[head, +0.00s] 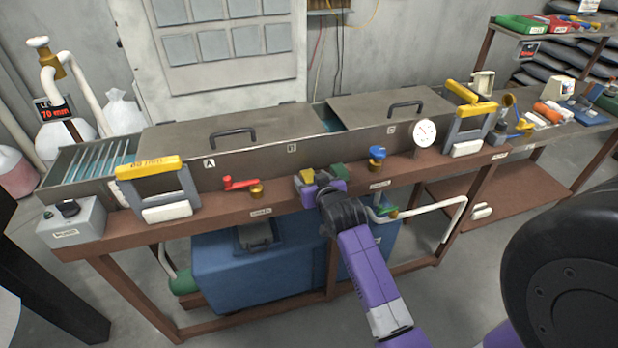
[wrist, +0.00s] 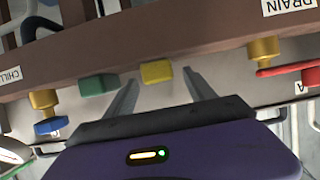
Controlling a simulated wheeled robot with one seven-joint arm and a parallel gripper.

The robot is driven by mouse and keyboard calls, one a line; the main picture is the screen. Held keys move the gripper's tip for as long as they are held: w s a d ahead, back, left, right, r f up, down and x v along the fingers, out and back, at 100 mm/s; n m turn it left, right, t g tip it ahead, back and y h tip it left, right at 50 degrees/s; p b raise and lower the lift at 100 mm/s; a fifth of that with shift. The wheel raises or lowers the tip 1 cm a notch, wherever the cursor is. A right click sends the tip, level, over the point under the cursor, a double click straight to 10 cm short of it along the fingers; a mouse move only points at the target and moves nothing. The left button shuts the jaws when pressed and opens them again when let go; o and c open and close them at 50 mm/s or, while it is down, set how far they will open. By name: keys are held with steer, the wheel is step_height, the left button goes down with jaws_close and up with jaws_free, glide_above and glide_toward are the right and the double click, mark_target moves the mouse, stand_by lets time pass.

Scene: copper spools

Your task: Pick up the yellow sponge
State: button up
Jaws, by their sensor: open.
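The yellow sponge (head: 307,175) is a small block on the brown ledge along the front of the long metal tank. In the wrist view the yellow sponge (wrist: 156,72) shows between the fingertips, nearer the middle than either finger. My gripper (head: 318,184) is at the ledge, seen from behind, and hides part of what lies in front of it. In the wrist view my gripper (wrist: 161,78) is open and empty, with a finger on each side of the sponge. I cannot tell how far the fingertips reach past it.
A green block (head: 338,170) lies just right of the sponge; in the wrist view it is left of the left finger. A red-handled valve (head: 241,183) is to the left and a blue-knobbed valve (head: 377,156) to the right. The tank (head: 265,168) rises behind.

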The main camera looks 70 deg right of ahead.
steer(key=shift+x, duration=1.25)
jaws_close()
steer(key=shift+r, duration=0.15)
